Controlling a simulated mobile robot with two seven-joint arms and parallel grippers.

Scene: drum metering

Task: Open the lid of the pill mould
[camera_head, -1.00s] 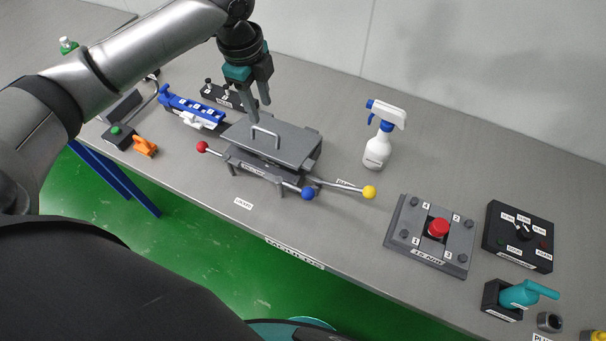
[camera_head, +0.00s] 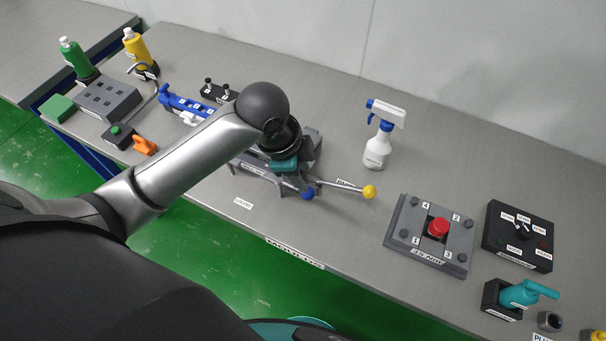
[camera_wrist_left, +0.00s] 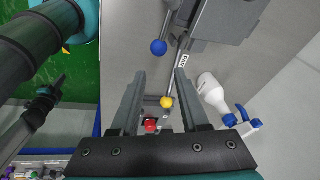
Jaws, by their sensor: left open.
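The pill mould (camera_head: 312,142) is a grey box on the bench, mostly hidden behind my left arm in the head view. Its lid handle and the red knob are hidden there. A blue knob (camera_head: 308,194) shows at its front right, and a lever with a yellow knob (camera_head: 369,192) sticks out to the right. My left gripper (camera_head: 297,181) is over the mould's right front part, close to the blue knob in the picture. In the left wrist view my left gripper (camera_wrist_left: 160,75) is open and empty, with the blue knob (camera_wrist_left: 158,47) beyond its fingertips. Contact cannot be told.
A white spray bottle (camera_head: 377,150) stands behind and right of the mould. A grey plate with a red button (camera_head: 438,228) and a black switch box (camera_head: 518,236) lie further right.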

